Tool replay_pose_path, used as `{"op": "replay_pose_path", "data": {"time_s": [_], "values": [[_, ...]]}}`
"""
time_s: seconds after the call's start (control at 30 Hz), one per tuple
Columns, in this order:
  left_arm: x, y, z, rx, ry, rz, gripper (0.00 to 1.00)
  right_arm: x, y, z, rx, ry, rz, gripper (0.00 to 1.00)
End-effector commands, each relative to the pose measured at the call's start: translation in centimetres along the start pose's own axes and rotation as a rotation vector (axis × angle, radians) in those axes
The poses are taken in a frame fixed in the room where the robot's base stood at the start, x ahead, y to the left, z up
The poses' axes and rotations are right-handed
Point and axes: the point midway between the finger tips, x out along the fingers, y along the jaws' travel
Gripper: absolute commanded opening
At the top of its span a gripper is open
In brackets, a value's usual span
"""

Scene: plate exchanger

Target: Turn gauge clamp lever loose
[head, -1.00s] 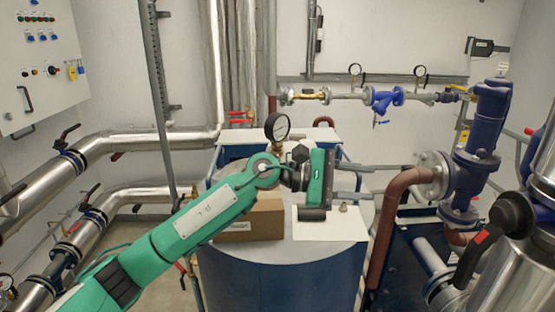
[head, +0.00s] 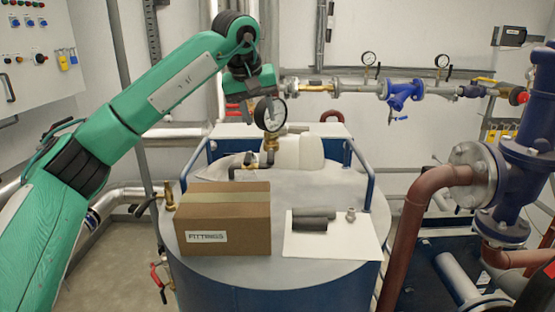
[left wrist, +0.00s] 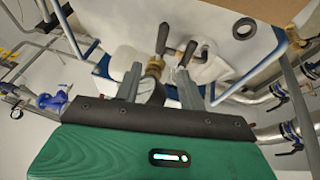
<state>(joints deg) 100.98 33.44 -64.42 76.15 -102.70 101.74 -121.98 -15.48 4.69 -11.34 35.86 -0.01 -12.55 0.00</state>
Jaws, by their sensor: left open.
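The round pressure gauge (head: 270,113) stands upright on a brass fitting (head: 270,143) on top of the tank. Dark lever handles (head: 243,162) are low beside the fitting; I cannot tell which one is the clamp lever. In the left wrist view two dark handles (left wrist: 188,52) lie beyond the fingertips, near the brass fitting (left wrist: 155,66). My left gripper (head: 256,97) is just behind the gauge, partly hidden by it. In the left wrist view its open fingers (left wrist: 158,76) are either side of the gauge (left wrist: 150,92); contact is unclear. My right gripper is out of view.
Blue rails (head: 360,172) flank the top. A red-brown pipe (head: 408,235) rises at the right.

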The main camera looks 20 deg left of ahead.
Motion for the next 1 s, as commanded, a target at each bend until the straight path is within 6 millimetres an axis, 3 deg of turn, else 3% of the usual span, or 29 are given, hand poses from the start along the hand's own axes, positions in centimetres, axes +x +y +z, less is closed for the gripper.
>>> {"op": "replay_pose_path", "data": {"time_s": [0.17,0.37,0.47,0.7,1.0], "values": [[1.2,-0.1,-0.1,0.001,-0.001,-0.004,0.41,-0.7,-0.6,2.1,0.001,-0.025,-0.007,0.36],[5.0,-0.1,-0.1,0.001,-0.003,-0.004,0.41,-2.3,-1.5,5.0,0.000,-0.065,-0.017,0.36],[7.2,0.0,-0.1,0.001,-0.005,-0.003,0.41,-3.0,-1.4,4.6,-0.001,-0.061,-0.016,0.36],[11.5,0.0,-0.1,0.001,-0.002,-0.002,0.41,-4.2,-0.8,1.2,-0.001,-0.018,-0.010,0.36],[13.7,-0.1,0.0,0.001,0.001,-0.001,0.41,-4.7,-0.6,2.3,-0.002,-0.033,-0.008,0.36]]}}
